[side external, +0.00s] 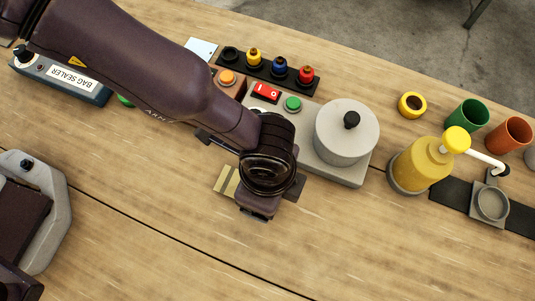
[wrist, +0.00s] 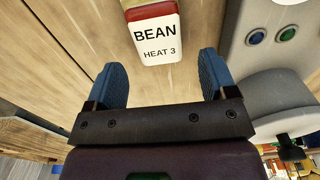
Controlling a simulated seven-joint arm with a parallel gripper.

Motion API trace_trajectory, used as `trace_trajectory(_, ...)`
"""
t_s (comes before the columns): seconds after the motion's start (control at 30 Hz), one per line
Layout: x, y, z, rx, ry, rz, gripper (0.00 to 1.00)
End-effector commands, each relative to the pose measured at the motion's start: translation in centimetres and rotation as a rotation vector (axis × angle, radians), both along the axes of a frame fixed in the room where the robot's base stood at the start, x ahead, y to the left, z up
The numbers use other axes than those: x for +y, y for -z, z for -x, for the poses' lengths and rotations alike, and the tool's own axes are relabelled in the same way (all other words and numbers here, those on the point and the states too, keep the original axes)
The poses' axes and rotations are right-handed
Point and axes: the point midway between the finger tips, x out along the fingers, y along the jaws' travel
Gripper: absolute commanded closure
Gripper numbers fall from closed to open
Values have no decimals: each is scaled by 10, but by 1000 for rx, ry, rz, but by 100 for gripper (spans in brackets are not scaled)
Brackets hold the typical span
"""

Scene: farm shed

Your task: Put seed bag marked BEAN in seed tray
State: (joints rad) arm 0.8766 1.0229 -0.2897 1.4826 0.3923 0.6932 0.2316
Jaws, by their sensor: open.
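The seed bag marked BEAN (wrist: 156,38) lies on the wooden bench in the wrist view. It has a red top edge and a white label reading BEAN HEAT 3. My gripper (wrist: 162,80) is open, its two blue fingers spread apart and empty. The bag is just beyond the fingertips, roughly centred between them and not gripped. In the side view my gripper (side external: 262,205) is over the bench, left of the grey pot machine. I cannot make out the bag's label in that view. I cannot identify a seed tray in either view.
A grey machine (side external: 350,176) with a lidded pot (side external: 345,140) stands close right of my gripper. A pale yellow striped piece (side external: 227,182) lies left of it. A yellow pump bottle (side external: 420,168) and cups (side external: 472,114) stand further right.

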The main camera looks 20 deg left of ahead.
Motion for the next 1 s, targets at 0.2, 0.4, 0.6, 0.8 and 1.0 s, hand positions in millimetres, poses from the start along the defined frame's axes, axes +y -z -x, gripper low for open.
trace_trajectory(0.2,0,-51,-1,-2,-1,4,22)
trace_trajectory(0.4,0,-83,0,0,-1,2,22)
trace_trajectory(0.6,0,-95,0,1,-1,0,22)
trace_trajectory(0.8,0,-96,0,1,-1,0,22)
trace_trajectory(1.0,30,-133,-29,-45,-105,18,22)
